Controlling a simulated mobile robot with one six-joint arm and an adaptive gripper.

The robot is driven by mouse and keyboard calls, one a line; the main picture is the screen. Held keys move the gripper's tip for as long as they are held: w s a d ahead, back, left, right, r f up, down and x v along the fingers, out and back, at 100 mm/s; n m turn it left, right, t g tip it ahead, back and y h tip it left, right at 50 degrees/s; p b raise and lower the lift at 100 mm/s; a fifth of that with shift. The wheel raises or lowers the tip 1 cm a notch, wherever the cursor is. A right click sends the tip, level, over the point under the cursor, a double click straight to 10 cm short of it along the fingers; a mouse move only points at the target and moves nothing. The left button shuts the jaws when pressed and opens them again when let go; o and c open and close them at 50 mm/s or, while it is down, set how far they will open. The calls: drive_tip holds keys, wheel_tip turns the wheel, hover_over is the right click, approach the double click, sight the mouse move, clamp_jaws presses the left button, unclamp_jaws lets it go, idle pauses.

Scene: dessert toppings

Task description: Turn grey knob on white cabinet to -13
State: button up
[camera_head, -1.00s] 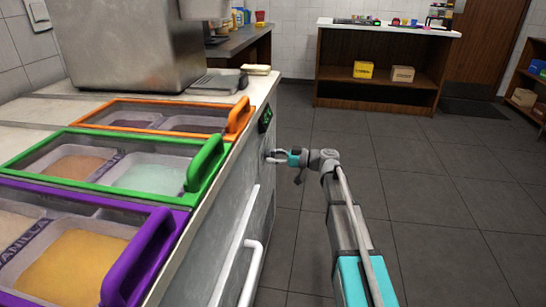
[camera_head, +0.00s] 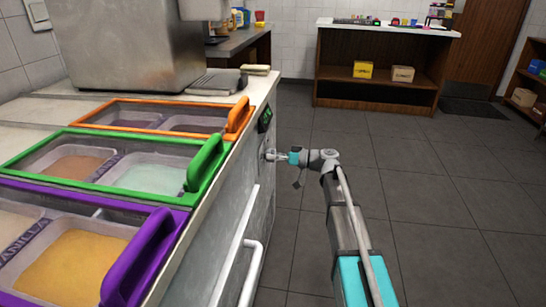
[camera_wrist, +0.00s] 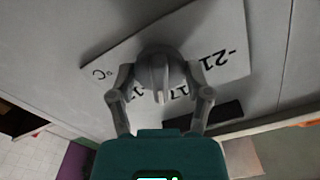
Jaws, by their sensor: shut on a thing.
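The grey knob (camera_wrist: 160,68) sits on a pale dial plate (camera_wrist: 225,42) in the wrist view. The plate carries "°C" and numbers that look upside down; "-21" is at right, "17" is partly covered, and another number by the left finger is mostly hidden. My gripper (camera_wrist: 160,84) has one finger on each side of the knob and is shut on it. In the head view my gripper (camera_head: 280,156) is at the front face of the white cabinet (camera_head: 228,205), below a small dark display (camera_head: 265,119). The knob is mostly hidden there.
Topping bins with orange (camera_head: 238,118), green (camera_head: 207,163) and purple (camera_head: 150,255) lids stand on the cabinet top. White bar handles (camera_head: 240,240) stick out from its front below my gripper. The grey floor (camera_head: 440,210) at right is open.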

drive_tip(key=m, duration=0.6)
drive_tip(key=shift+m, duration=0.3)
idle(0.4)
drive_tip(key=o, duration=1.2)
drive_tip(key=shift+c, duration=0.2)
drive_tip(key=shift+d, duration=0.15)
drive_tip(key=s+d, duration=0.2)
drive_tip(key=d, duration=0.9)
drive_tip(key=shift+d, duration=0.3)
drive_tip(key=shift+s, duration=0.15)
